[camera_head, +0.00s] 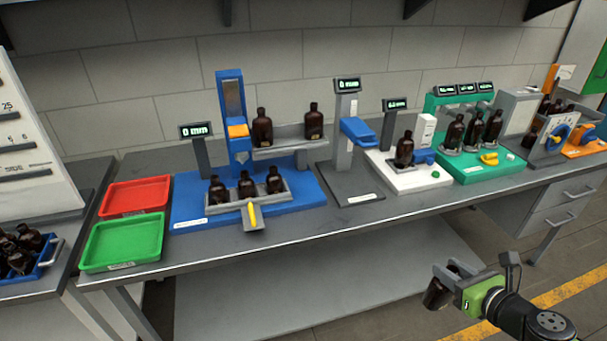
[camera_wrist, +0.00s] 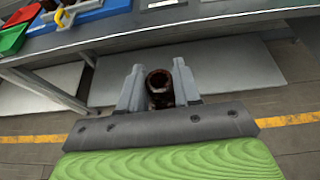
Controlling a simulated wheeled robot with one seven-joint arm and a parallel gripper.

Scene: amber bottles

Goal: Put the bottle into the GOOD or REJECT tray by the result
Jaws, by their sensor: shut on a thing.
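An amber bottle (camera_head: 436,293) is in my gripper (camera_head: 455,276), held in front of the bench at the lower right of the head view, over the floor. In the wrist view the bottle's open round mouth (camera_wrist: 160,82) shows between the two grey fingers of my gripper (camera_wrist: 159,88). The bottle looks tilted in the head view. The green tray (camera_head: 122,243) and the red tray (camera_head: 136,196) lie empty at the left end of the bench, far from my gripper. Their small labels are too blurred to read.
Several bottles stand in the blue station (camera_head: 190,210), with a yellow-handled lever at its front. A grey stand (camera_head: 350,187) reads 0 mm. A white station (camera_head: 408,180) and a green station (camera_head: 500,165) hold bottles. A blue crate (camera_head: 45,262) of bottles is far left.

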